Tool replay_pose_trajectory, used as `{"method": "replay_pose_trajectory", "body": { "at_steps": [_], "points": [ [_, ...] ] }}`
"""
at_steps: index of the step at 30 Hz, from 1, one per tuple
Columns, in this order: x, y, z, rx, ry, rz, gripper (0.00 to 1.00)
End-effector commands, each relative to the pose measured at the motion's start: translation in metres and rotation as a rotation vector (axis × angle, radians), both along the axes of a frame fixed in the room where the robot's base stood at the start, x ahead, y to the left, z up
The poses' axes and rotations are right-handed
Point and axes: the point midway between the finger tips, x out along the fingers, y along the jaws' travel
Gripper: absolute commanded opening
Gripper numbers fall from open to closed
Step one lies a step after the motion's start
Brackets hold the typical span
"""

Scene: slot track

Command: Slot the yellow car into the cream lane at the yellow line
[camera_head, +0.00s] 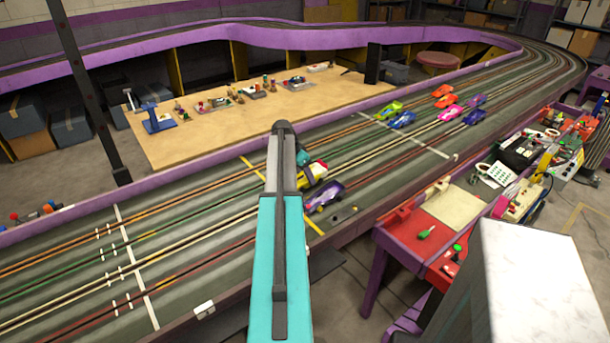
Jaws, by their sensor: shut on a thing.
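The yellow car (314,176) is just right of my upright arm, above or at the track near the yellow line (314,225). My gripper (303,158) is mostly hidden behind my arm and is shut on the yellow car. The cream lane (196,225) runs along the track between the green and red lanes and passes behind my arm near the car. Whether the car touches the lane's slot cannot be told.
A purple car (325,196) stands close beside the yellow car, towards the red lane. Several other cars, including a green one (389,110), stand farther up the track. A wooden table (220,135) lies inside the loop. A cluttered workbench (455,205) stands at right.

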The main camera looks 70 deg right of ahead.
Motion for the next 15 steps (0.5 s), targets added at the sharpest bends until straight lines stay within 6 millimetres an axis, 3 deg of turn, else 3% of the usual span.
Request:
{"method": "replay_pose_trajectory", "body": {
  "at_steps": [15],
  "points": [
    [0.0000,-0.0002,-0.0086,-0.001,0.001,0.000,0.26]
  ]
}}
